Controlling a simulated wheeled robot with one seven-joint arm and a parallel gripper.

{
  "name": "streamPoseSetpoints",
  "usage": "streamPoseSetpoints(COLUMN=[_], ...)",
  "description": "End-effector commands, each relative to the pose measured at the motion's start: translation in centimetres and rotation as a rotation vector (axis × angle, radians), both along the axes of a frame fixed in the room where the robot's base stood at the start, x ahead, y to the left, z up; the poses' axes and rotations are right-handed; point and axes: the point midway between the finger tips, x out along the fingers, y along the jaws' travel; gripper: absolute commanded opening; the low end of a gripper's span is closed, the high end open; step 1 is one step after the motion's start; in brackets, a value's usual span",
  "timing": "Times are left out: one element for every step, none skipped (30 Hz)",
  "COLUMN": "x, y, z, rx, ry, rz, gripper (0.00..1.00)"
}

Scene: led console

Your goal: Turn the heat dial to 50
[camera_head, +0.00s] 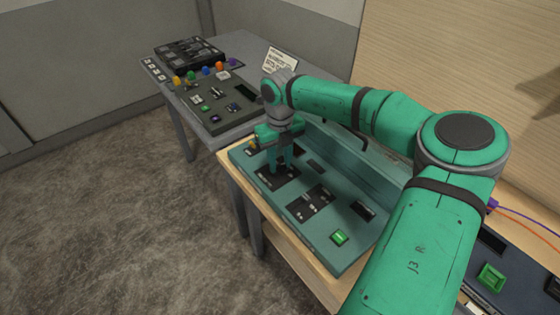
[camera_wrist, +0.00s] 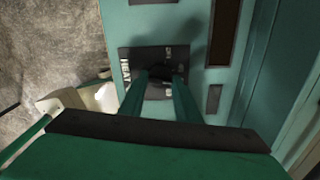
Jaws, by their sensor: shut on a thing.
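The teal console (camera_head: 318,238) lies on a wooden table in the head view. My gripper (camera_head: 281,164) points down over a black plate (camera_head: 268,180) near the console's far end. In the wrist view the same black plate (camera_wrist: 150,53) carries white lettering that I cannot read fully. My gripper (camera_wrist: 160,84) is shut on a dark round dial (camera_wrist: 160,72) on that plate, one finger on each side. The fingers hide much of the dial, so I cannot tell its pointer setting.
A black slider panel (camera_head: 310,202), a green button (camera_head: 339,237) and a dark display (camera_head: 363,210) are nearer on the console. A raised teal back wall runs along its right side. A second console (camera_head: 225,122) with coloured knobs stands on a grey table behind.

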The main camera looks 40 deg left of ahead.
Motion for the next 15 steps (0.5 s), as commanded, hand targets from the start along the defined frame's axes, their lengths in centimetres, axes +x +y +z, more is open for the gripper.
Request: streamPoseSetpoints(x=[0.04,0.05,0.05,0.07,0.08,0.09,0.1,0.11,0.12,0.13,0.13,0.14,0.14,0.15,0.16], y=[-0.03,-0.04,-0.05,-0.06,-0.07,-0.08,-0.09,-0.1,-0.11,-0.12,-0.13,-0.13,-0.13,-0.14,-0.14], z=[0.04,0.04,0.04,0.04,0.04,0.04,0.04,0.04,0.04,0.04,0.04,0.03,0.04,0.03,0.03], rx=[0.0,0.0,0.0,0.0,0.0,-0.001,-0.001,-0.001,-0.001,-0.001,-0.001,-0.001,-0.001,0.0,0.0], ry=[-0.001,-0.001,-0.001,-0.001,-0.001,-0.002,-0.002,-0.002,-0.002,-0.002,-0.002,-0.002,-0.002,-0.002,-0.002], rz=[-0.031,-0.049,-0.073,-0.089,-0.104,-0.122,-0.134,-0.145,-0.16,-0.168,-0.176,-0.185,-0.191,-0.195,-0.2], gripper=[0.07,0.07,0.07,0.07,0.07,0.07,0.07,0.07,0.07,0.07,0.07,0.07,0.07,0.07,0.07])
